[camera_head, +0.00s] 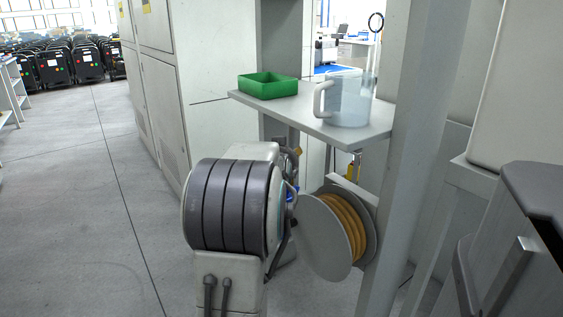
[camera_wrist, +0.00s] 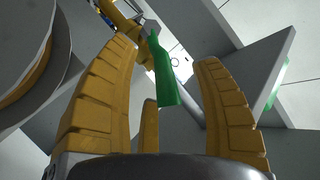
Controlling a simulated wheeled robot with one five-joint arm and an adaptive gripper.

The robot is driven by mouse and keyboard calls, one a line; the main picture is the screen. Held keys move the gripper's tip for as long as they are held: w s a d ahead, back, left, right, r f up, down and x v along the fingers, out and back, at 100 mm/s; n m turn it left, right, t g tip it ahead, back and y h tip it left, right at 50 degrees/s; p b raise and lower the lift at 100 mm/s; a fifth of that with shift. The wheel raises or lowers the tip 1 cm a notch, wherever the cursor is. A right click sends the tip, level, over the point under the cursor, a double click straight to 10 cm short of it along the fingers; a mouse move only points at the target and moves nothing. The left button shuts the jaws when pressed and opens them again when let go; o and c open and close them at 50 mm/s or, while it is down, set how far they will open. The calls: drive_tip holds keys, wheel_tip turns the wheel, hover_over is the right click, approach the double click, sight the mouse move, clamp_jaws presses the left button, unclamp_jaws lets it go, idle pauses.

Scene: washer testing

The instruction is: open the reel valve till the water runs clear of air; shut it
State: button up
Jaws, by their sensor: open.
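The hose reel (camera_head: 322,238), a grey disc wound with orange-yellow hose (camera_head: 345,222), hangs below the shelf in the head view. Its rim (camera_wrist: 38,50) fills the upper left of the wrist view. A green lever (camera_wrist: 161,75) shows in the wrist view, beside yellow fittings (camera_wrist: 122,18); it looks like the valve handle. My gripper (camera_wrist: 168,58) is open, its yellow fingers on either side of the lever in the picture. I cannot tell how far beyond the fingertips the lever is. In the head view my arm hides most of the gripper. A clear jug (camera_head: 347,100) stands on the shelf.
The grey shelf (camera_head: 300,119) juts out above the reel and also carries a green tray (camera_head: 267,86). A grey post (camera_head: 398,165) stands right of the reel. Cabinets (camera_head: 172,85) stand at the back left. The floor (camera_head: 70,215) on the left is clear.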

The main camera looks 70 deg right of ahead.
drive_tip(key=v, duration=1.1)
drive_tip(key=shift+a, duration=0.2)
